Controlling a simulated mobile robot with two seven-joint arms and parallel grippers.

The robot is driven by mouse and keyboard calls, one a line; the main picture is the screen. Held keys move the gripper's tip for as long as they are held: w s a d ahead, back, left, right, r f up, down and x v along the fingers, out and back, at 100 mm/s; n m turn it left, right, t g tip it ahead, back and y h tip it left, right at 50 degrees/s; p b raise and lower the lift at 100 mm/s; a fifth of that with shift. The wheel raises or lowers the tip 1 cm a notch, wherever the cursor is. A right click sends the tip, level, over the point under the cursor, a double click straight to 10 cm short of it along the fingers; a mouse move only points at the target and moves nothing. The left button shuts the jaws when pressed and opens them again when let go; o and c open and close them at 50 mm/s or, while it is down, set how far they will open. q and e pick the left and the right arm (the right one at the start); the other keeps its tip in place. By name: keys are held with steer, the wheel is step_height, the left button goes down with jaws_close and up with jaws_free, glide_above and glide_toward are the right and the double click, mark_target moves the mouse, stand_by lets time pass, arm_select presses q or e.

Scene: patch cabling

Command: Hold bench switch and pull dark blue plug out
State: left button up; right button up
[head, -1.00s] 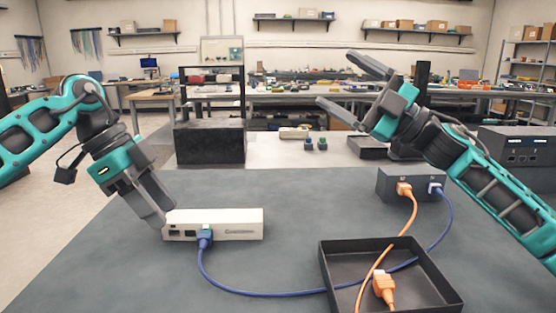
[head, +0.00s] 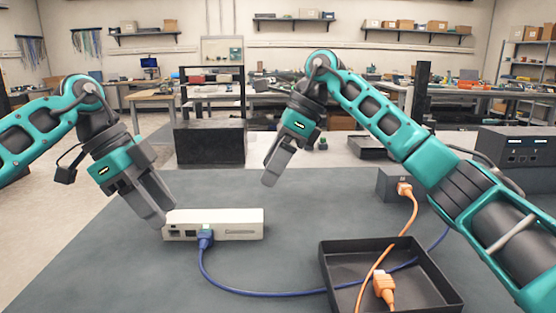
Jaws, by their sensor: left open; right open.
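The white bench switch (head: 236,223) lies on the dark grey bench, with ports on its front face. The dark blue plug (head: 205,238) sits in a front port, and its blue cable (head: 262,293) runs right along the bench. My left gripper (head: 160,219) is open at the switch's left end; whether it touches cannot be told. My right gripper (head: 271,178) is open and empty, pointing down above the bench, behind and right of the switch.
A black tray (head: 446,295) stands at the front right, with an orange plug (head: 383,287) in it. A dark box (head: 390,186) behind it takes an orange cable (head: 412,213); my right arm partly covers the box. The bench left of the tray is mostly clear.

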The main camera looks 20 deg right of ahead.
mark_target(254, 215)
steer(key=shift+n+h, duration=0.3)
steer(key=shift+h, duration=0.3)
steer(key=x, duration=0.8)
steer(key=d+x, duration=0.1)
steer(key=x, duration=0.3)
steer(key=shift+a+f, duration=0.1)
steer(key=shift+f, duration=0.2)
steer(key=shift+c, duration=0.3)
steer(key=c, duration=1.2)
